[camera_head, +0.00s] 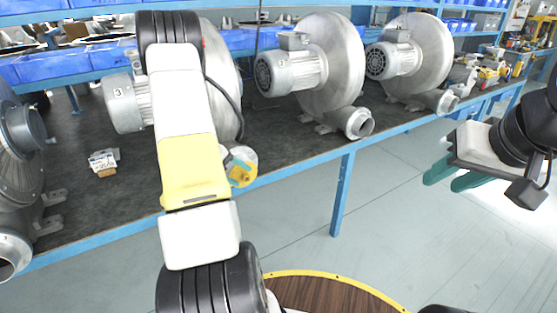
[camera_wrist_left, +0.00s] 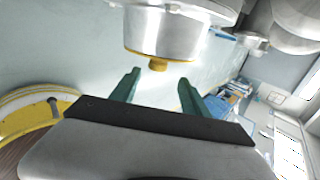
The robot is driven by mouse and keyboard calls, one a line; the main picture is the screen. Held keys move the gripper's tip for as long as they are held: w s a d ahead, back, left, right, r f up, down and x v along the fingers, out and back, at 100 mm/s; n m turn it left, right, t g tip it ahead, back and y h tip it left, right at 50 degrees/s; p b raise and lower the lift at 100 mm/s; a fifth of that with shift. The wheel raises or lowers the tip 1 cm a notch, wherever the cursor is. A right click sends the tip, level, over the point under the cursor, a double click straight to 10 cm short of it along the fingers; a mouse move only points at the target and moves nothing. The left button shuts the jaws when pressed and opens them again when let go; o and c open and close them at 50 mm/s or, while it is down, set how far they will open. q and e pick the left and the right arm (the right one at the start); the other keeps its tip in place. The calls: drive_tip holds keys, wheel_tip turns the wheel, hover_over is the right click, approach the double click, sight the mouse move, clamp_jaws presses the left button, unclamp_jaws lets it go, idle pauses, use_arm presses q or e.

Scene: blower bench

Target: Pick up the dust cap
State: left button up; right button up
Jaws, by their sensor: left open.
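The dust cap (camera_wrist_left: 158,64) is a yellow disc with a small round knob, seated on the end of a blower's metal outlet (camera_wrist_left: 165,30) in the left wrist view. In the head view the yellow cap (camera_head: 242,176) shows partly behind my left arm at the bench's front edge. My left gripper (camera_wrist_left: 158,86) is open, its two teal fingers apart on either side of the knob's line; the knob appears just beyond the fingertips, not held. My right gripper (camera_head: 450,181) is at the right, off the bench, with its teal fingers apart and empty.
Several grey blowers (camera_head: 335,60) stand along the dark bench (camera_head: 270,130) with its blue edge. A small labelled part (camera_head: 103,162) lies on the bench left of my arm. Blue bins (camera_head: 55,66) line the back.

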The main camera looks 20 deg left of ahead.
use_arm(q)
drive_tip(key=a+x, duration=0.1)
drive_tip(key=x, duration=0.7)
drive_tip(key=shift+w+f+n, duration=0.2)
drive_tip(key=shift+f+n, duration=0.1)
drive_tip(key=shift+f, duration=0.05)
drive_tip(key=shift+d, duration=0.15)
clamp_jaws()
